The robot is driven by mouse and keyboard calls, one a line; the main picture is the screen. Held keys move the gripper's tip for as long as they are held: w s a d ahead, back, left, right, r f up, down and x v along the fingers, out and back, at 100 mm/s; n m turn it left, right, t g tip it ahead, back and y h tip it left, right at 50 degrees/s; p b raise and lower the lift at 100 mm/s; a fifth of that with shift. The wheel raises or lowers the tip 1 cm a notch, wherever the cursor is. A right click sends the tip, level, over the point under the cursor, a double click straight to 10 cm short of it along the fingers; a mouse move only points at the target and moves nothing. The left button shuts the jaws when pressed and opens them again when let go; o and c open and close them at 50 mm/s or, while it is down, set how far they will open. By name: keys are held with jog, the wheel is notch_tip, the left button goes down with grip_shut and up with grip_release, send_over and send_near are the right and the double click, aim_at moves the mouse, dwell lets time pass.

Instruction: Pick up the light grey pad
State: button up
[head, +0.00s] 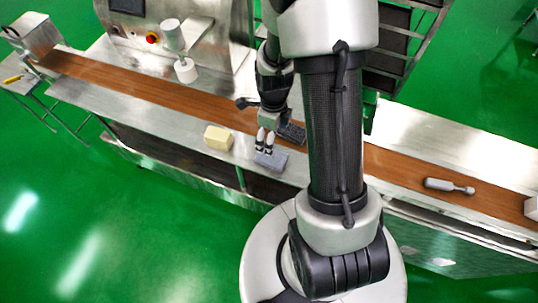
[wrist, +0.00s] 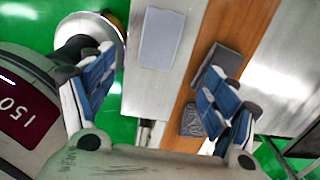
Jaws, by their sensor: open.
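The light grey pad (head: 271,160) lies flat on the steel front ledge of the machine, near its front edge. In the wrist view the light grey pad (wrist: 161,38) lies ahead of the fingers, at the upper middle, with nothing on it. My gripper (head: 265,148) is just above or beside the pad's far edge; I cannot tell the exact gap. In the wrist view my gripper (wrist: 160,80) has its blue-grey fingers spread wide apart with nothing between them.
A dark grey pad (head: 292,133) lies on the brown belt (head: 120,84) behind my gripper. A pale yellow block (head: 217,137) stands on the ledge to the left. A grey bottle-like object (head: 448,186) lies on the belt at right. The ledge between block and pad is clear.

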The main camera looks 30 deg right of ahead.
notch_tip(320, 180, down, 12)
jog(key=b, duration=0.4)
jog(key=shift+w+a, duration=0.1)
jog(key=shift+r, duration=0.1)
jog(key=shift+c, duration=0.4)
jog(key=c, duration=1)
jog(key=shift+r, duration=0.1)
notch_tip(320, 180, up, 20)
jog(key=p, duration=0.6)
